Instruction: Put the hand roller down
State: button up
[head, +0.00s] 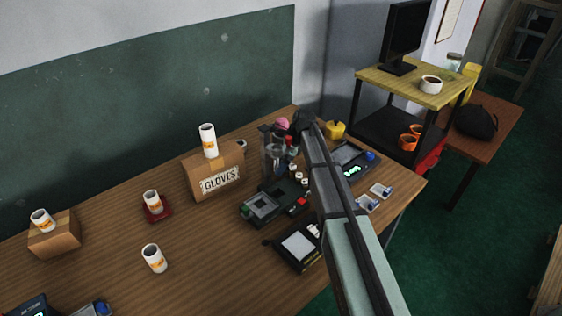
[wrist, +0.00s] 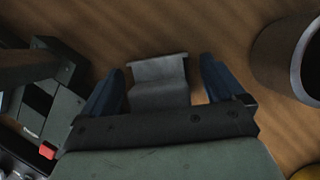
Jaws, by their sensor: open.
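In the wrist view my gripper (wrist: 162,65) points down at the wooden table, with its two blue fingers apart. A grey, bent metal piece (wrist: 160,82) shows between the fingers, with gaps at its sides. It may be the hand roller, but its roller part does not show, and I cannot tell whether it rests on the table. In the head view my arm reaches to the back right of the table and hides what is under its end. I cannot make out the hand roller there.
A dark device (wrist: 48,105) lies left of my gripper and a large round cylinder (wrist: 284,58) stands to its right. In the head view, a gloves box (head: 213,172) with a white roll (head: 208,140) on top stands left of my arm.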

jog(key=shift+r, duration=0.1)
jog(key=v, duration=1.2)
